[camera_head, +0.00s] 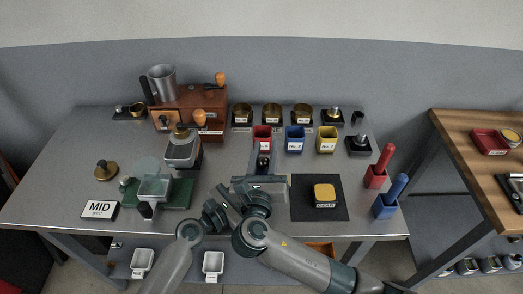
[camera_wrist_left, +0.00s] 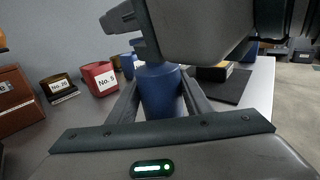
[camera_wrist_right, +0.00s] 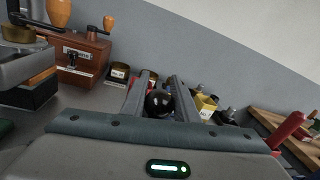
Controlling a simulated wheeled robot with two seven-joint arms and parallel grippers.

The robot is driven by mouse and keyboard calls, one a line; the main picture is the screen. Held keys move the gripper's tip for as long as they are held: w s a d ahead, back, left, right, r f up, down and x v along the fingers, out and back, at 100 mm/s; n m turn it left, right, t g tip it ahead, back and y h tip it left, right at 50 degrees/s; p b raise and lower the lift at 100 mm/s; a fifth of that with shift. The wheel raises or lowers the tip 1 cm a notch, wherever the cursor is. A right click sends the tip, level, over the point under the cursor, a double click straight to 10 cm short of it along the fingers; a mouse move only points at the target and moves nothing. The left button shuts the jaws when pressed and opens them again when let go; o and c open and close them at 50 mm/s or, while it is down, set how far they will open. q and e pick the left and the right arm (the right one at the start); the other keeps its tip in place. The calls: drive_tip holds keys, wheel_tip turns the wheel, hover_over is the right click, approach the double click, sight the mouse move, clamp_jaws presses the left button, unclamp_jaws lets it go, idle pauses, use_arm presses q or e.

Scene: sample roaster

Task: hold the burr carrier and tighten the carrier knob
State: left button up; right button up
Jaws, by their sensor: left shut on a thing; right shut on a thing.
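The burr carrier (camera_wrist_left: 162,95) is a dark blue cylinder standing between the fingers of my left gripper (camera_wrist_left: 160,88), which is shut on it. The carrier's top is hidden behind my right gripper in the left wrist view. The carrier knob (camera_wrist_right: 159,103) is a round black ball between the fingers of my right gripper (camera_wrist_right: 161,85), which is shut on it.
The grey bench (camera_head: 235,160) holds a brown roaster (camera_head: 200,105) at the back and red, blue (camera_head: 295,140) and yellow (camera_head: 327,142) bins close behind my grippers. A black mat (camera_head: 335,212) with a yellow-topped box (camera_head: 325,192) lies just right. A scale and grinder stand left.

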drive_tip(key=shift+d+m+g+h, duration=0.2)
drive_tip(key=shift+m+h, duration=0.4)
drive_tip(key=shift+h, duration=0.3)
drive_tip(key=shift+d+m+g+h, duration=0.2)
drive_tip(key=shift+m+h, duration=0.4)
drive_tip(key=shift+h, duration=0.3)
drive_tip(key=o, duration=1.1)
drive_tip(key=shift+s, duration=0.1)
drive_tip(key=shift+c, duration=0.2)
drive_tip(key=shift+r, duration=0.1)
wheel_tip(320, 180, up, 10)
